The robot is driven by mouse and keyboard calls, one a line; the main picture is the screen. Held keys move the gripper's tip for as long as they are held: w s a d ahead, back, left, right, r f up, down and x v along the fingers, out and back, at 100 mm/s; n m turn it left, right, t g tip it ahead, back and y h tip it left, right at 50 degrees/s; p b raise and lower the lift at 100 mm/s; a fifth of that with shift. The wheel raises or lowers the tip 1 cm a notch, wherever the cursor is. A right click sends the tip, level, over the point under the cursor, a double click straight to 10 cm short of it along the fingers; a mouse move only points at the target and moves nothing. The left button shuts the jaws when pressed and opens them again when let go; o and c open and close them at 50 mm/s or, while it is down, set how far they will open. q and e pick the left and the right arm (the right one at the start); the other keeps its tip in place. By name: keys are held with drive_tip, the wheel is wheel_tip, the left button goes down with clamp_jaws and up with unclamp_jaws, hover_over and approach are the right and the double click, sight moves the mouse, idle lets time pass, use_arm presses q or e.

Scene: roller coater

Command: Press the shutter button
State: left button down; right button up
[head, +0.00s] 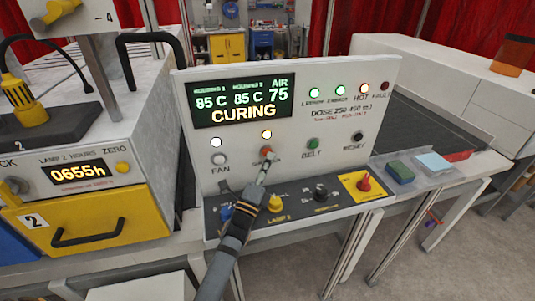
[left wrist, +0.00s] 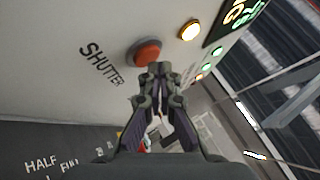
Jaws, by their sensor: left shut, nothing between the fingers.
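The shutter button (head: 266,151) is a round orange-red button on the white control panel, below a lit yellow lamp (head: 266,134). In the left wrist view the button (left wrist: 147,52) sits beside the printed word SHUTTER. My left gripper (head: 264,164) is shut and empty, its fingers pointing up at the button. In the left wrist view the fingertips (left wrist: 153,68) overlap the button's lower edge. I cannot tell whether they touch it. The gripper hides part of the label in the head view. My right gripper is not in view.
The panel display (head: 238,101) reads CURING. The fan button (head: 219,160), belt button (head: 313,143) and reset button (head: 357,136) share the panel. Below are knobs, including a red one (head: 365,182) on a yellow plate. A yellow drawer (head: 95,218) stands left.

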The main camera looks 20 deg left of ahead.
use_arm(q)
drive_tip(key=shift+w+a+b, duration=0.2)
drive_tip(key=shift+w+b, duration=0.15)
idle(0.3)
drive_tip(key=shift+s, duration=0.1)
idle(0.3)
drive_tip(key=shift+s+d+p, duration=0.4)
drive_tip(key=shift+s+d, duration=0.05)
drive_tip(key=shift+s, duration=0.2)
drive_tip(key=s+d+p, duration=0.1)
drive_tip(key=s, duration=0.1)
drive_tip(key=s+d+p, duration=0.1)
drive_tip(key=s, duration=0.1)
drive_tip(key=shift+d, duration=0.4)
idle(0.5)
